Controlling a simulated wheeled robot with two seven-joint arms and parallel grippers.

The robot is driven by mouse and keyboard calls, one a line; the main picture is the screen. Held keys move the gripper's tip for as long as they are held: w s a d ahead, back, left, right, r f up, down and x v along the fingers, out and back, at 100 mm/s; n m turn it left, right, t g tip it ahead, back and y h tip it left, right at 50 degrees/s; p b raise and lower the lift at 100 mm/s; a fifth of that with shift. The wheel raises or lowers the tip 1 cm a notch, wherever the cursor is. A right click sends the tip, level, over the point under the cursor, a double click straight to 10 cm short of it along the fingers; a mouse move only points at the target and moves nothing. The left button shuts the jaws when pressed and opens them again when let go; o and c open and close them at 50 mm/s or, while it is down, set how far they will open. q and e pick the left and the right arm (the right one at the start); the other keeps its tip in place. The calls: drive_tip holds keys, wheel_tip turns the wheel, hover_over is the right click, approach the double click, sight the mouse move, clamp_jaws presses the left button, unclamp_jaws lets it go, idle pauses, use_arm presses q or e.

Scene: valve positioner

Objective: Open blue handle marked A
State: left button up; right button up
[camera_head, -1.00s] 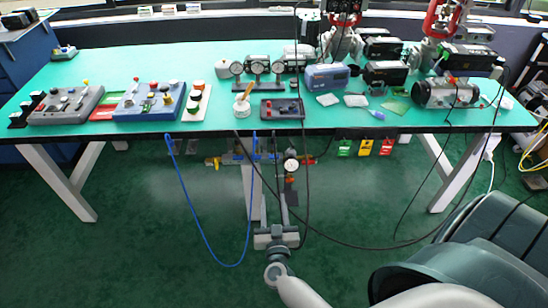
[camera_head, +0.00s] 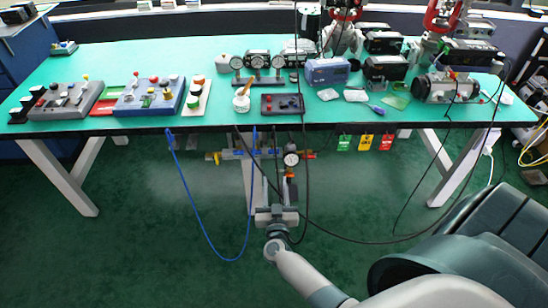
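A pipe assembly hangs under the front edge of the bench, with a blue length (camera_head: 238,154), a yellow end piece (camera_head: 215,157) at its left, a red piece (camera_head: 308,154) at its right and a round gauge (camera_head: 291,159). No letter A is readable, and I cannot tell which part is the blue handle. My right gripper (camera_head: 275,188) points up at the assembly from below, near the gauge. Its fingers look apart, with nothing seen between them. Contact with the assembly cannot be told. My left gripper is not in view.
The green bench (camera_head: 150,60) carries control boxes, a gauge stand (camera_head: 258,68) and several devices. A blue hose (camera_head: 190,205) and dark cables hang down around my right arm. Green, yellow and red tags (camera_head: 365,142) hang from the bench edge. The floor at the left is clear.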

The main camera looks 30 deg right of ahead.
sight(274, 153)
drive_tip(key=x, duration=1.1)
drive_tip(key=shift+w+d, duration=0.45)
drive_tip(key=shift+w, duration=0.15)
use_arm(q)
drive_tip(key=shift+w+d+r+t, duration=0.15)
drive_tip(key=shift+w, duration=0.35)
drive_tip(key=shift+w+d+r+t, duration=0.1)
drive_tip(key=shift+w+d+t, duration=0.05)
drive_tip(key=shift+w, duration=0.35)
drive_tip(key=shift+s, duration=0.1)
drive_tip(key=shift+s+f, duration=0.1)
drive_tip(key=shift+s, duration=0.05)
use_arm(e)
drive_tip(key=c, duration=0.8)
